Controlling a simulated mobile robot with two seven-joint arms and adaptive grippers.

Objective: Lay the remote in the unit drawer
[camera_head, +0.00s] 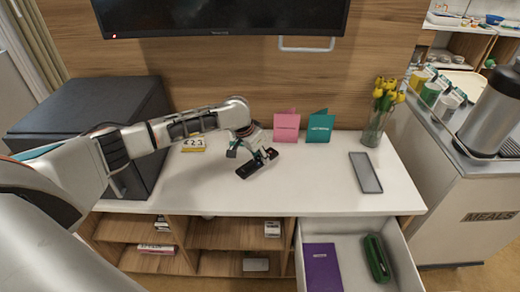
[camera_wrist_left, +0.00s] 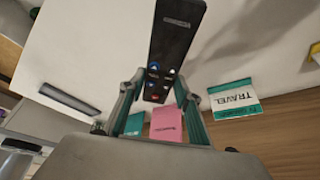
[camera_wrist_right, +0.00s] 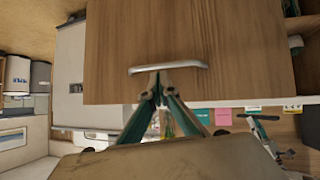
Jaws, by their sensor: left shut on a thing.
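The black remote (camera_head: 244,171) is in my left gripper (camera_head: 262,157), over the middle of the white unit top (camera_head: 300,185). In the left wrist view the remote (camera_wrist_left: 173,45) sits between the shut fingers, its buttons facing the camera. I cannot tell whether it touches the top. The unit drawer (camera_head: 407,262) is pulled out at the lower right. It holds a purple book (camera_head: 322,268) and a dark green case (camera_head: 377,258). My right gripper (camera_wrist_right: 159,92) shows only in its wrist view. Its fingertips are together, close to the metal handle (camera_wrist_right: 168,68) of a wooden front.
A flat grey tray-like object (camera_head: 365,172) lies on the right of the top. Pink (camera_head: 286,127) and teal (camera_head: 320,127) cards and a vase of yellow flowers (camera_head: 374,128) stand behind. A dark box (camera_head: 85,120) fills the left. Bare drawer floor shows between book and case.

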